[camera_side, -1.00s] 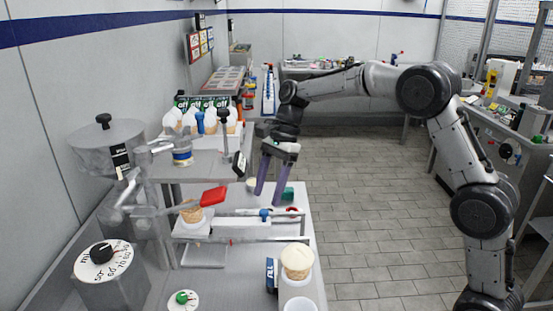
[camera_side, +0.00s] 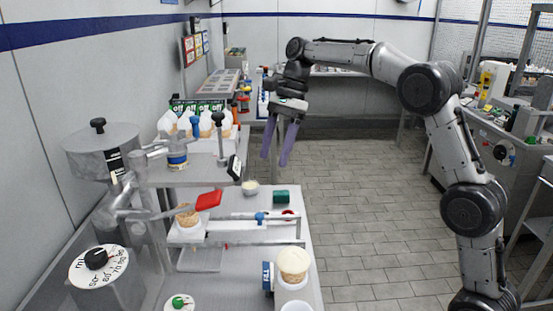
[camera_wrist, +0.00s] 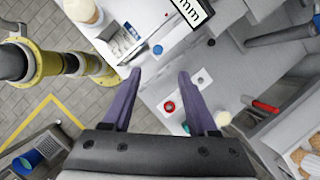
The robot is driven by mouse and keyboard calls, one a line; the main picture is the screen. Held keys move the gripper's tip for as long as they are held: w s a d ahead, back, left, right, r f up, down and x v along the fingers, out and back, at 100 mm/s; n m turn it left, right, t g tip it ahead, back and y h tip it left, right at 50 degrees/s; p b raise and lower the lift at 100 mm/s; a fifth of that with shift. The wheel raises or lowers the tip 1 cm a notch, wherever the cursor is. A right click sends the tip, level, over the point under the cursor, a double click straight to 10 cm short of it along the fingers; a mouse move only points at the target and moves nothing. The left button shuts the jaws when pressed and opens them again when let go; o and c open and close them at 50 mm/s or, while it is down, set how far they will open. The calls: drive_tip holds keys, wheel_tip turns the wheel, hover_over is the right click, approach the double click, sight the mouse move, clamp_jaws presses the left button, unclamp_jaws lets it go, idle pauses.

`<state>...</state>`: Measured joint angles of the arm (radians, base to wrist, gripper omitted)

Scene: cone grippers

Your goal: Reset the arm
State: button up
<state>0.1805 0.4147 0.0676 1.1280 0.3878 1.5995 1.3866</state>
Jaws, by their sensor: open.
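My gripper (camera_side: 277,160) hangs from my arm above the far end of the metal counter in the side view, with its two purple fingers pointing down. The fingers are apart with nothing between them. The gripper also shows in the wrist view (camera_wrist: 158,76), where the fingers are spread and empty. They are well clear of the counter and touch nothing that I can see.
The metal counter (camera_side: 225,286) holds an ice cream cone (camera_side: 186,214) below a red handle (camera_side: 209,200) and a filled cone or cup (camera_side: 293,262) at the front right. A green item (camera_side: 281,197) and a small bowl (camera_side: 250,187) lie below my gripper. The tiled floor (camera_side: 370,215) at right is free.

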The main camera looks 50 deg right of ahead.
drive_tip(key=s+a+r+n+t+h, duration=0.15)
drive_tip(key=s+r, duration=0.25)
drive_tip(key=s, duration=0.4)
drive_tip(key=s+a+r+n+t, duration=0.15)
drive_tip(key=s+r, duration=0.25)
drive_tip(key=s, duration=0.5)
drive_tip(key=s+d+f+n+t+h, duration=0.2)
drive_tip(key=s+d+f+n+h, duration=0.1)
drive_tip(key=s+f+n, duration=1)
drive_tip(key=shift+s+f+n+t, duration=0.3)
drive_tip(key=shift+f+n, duration=0.3)
drive_tip(key=shift+n, duration=0.4)
